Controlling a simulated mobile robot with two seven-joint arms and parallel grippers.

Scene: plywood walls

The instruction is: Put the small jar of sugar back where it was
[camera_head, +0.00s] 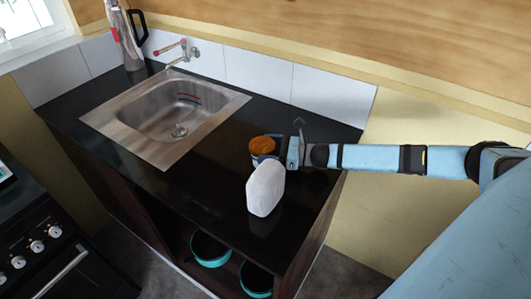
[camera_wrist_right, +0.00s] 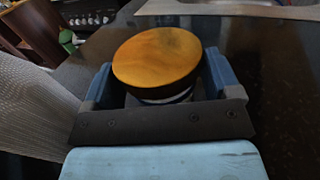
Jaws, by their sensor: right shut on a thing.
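The small jar of sugar (camera_head: 263,145) has an orange-brown wooden-looking lid and stands at or just above the black counter, right of the sink. My right gripper (camera_head: 268,157) is shut on it, coming in from the right. In the right wrist view the jar's lid (camera_wrist_right: 157,56) sits between the two blue fingers of the gripper (camera_wrist_right: 156,85), and a pale band shows under the lid. Most of the jar's body is hidden by the gripper, so I cannot tell whether its base touches the counter. My left gripper is not in view.
A white rounded object (camera_head: 265,188) stands on the counter (camera_head: 215,180) close in front of the jar. A steel sink (camera_head: 165,115) with a tap (camera_head: 180,52) lies to the left. A kettle-like container (camera_head: 128,40) stands at the back left. Teal pots (camera_head: 209,249) sit on the shelf below.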

